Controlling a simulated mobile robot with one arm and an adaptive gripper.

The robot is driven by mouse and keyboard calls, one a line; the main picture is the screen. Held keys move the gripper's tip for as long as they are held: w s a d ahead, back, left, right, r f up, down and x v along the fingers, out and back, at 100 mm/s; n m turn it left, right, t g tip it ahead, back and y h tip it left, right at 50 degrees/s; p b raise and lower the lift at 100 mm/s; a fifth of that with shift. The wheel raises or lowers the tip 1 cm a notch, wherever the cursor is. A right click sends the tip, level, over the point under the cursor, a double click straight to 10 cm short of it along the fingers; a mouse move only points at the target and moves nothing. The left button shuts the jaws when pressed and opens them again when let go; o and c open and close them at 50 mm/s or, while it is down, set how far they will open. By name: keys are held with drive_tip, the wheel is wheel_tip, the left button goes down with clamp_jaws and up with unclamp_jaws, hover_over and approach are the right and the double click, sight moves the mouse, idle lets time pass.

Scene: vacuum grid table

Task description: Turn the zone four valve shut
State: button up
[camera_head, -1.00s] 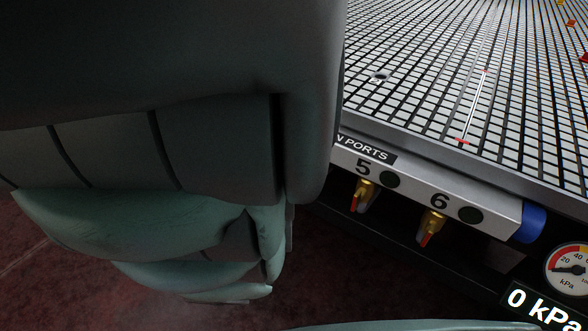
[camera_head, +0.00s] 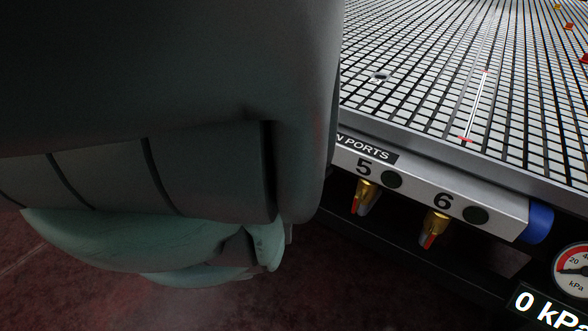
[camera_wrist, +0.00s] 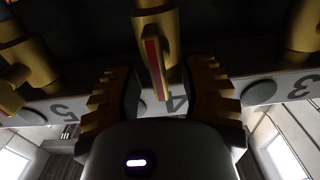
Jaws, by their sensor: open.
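The zone four valve (camera_wrist: 155,28) is a brass fitting in the wrist view, with a red-striped lever on it, above the upside-down label 4. Its lever (camera_wrist: 153,66) lies between the two yellow-padded fingers of my gripper (camera_wrist: 164,72). The fingers are open, with a visible gap on each side of the lever; contact is not visible. In the head view my arm hides the zone four valve and my gripper.
Brass valves for port 5 (camera_head: 366,195) and port 6 (camera_head: 435,227) hang under the front rail (camera_head: 508,206). In the wrist view, neighbouring valves flank my gripper on the left (camera_wrist: 22,65) and right (camera_wrist: 305,28). The grid table (camera_head: 420,90) is mostly bare. A display reads 0 kPa (camera_head: 545,306).

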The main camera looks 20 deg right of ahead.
clamp_jaws()
idle(0.3)
drive_tip(key=shift+s+m, duration=0.1)
drive_tip(key=shift+m, duration=0.3)
drive_tip(key=m, duration=0.1)
drive_tip(key=m+b, duration=0.2)
drive_tip(key=shift+s+d+f+m, duration=0.15)
drive_tip(key=shift+s+f+m, duration=0.1)
drive_tip(key=shift+m, duration=0.05)
drive_tip(key=m+b, duration=0.2)
drive_tip(key=m, duration=0.1)
drive_tip(key=m+b, duration=0.1)
drive_tip(key=shift+s+d+f+m+b, duration=0.15)
drive_tip(key=shift+d+f+m+b, duration=0.05)
drive_tip(key=shift+f+m+b, duration=0.1)
drive_tip(key=m+b, duration=0.6)
drive_tip(key=shift+s+d+f, duration=0.1)
drive_tip(key=shift+s+f, duration=0.1)
drive_tip(key=shift+f, duration=0.15)
drive_tip(key=shift+m+b, duration=1.35)
drive_tip(key=shift+m, duration=0.15)
